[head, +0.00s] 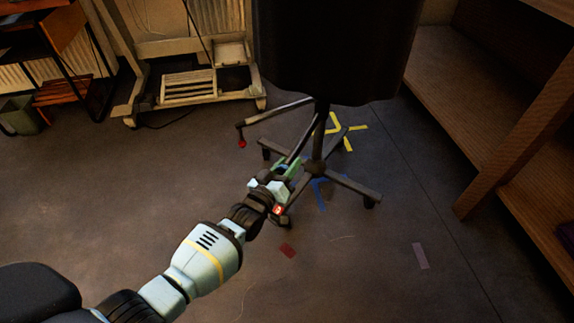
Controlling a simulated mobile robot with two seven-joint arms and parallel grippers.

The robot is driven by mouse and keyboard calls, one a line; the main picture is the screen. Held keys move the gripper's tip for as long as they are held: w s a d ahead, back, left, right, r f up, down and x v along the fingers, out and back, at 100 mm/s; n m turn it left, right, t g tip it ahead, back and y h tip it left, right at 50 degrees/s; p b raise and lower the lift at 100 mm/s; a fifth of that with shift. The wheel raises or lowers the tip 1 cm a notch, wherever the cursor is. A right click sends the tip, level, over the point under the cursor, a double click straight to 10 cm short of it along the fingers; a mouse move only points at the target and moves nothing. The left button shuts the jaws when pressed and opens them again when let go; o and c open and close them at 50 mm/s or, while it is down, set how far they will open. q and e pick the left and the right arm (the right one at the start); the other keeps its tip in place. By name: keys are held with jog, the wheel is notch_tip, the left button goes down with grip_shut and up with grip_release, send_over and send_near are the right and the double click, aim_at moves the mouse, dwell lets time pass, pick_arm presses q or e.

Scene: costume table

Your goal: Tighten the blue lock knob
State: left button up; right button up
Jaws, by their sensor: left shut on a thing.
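A black dress form (340,45) stands on a dark pole with a wheeled, several-legged base (345,185). One dark crank arm from the pole ends in a red knob (242,143) on the left. A second dark crank arm (301,142) slants down from the pole into my left gripper (287,168). The left gripper is shut at this arm's lower end, just left of the base hub. I cannot make out a blue knob; whatever is between the fingers is hidden. My right gripper is not in view.
Blue tape (319,190) and yellow tape (335,122) mark the floor around the base. A wooden shelf unit (515,130) stands to the right. A pale wheeled frame (190,85) and a bin (20,115) stand at the back left. The front floor is mostly clear.

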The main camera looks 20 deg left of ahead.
aim_at(282, 172)
pick_arm(q)
jog(key=o, duration=0.8)
jog(key=shift+o, duration=0.8)
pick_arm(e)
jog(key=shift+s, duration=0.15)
pick_arm(q)
jog(key=shift+s, duration=0.1)
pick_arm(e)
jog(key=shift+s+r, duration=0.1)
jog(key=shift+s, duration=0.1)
pick_arm(q)
jog(key=s+p, duration=0.1)
jog(key=s, duration=0.1)
jog(key=s+p, duration=0.1)
jog(key=s, duration=0.1)
jog(key=s+a+p, duration=0.1)
jog(key=s, duration=0.1)
jog(key=shift+s+f, duration=0.15)
jog(key=shift+s, duration=0.15)
jog(key=shift+s+a, duration=0.1)
jog(key=shift+s, duration=0.35)
jog(key=shift+f, duration=0.1)
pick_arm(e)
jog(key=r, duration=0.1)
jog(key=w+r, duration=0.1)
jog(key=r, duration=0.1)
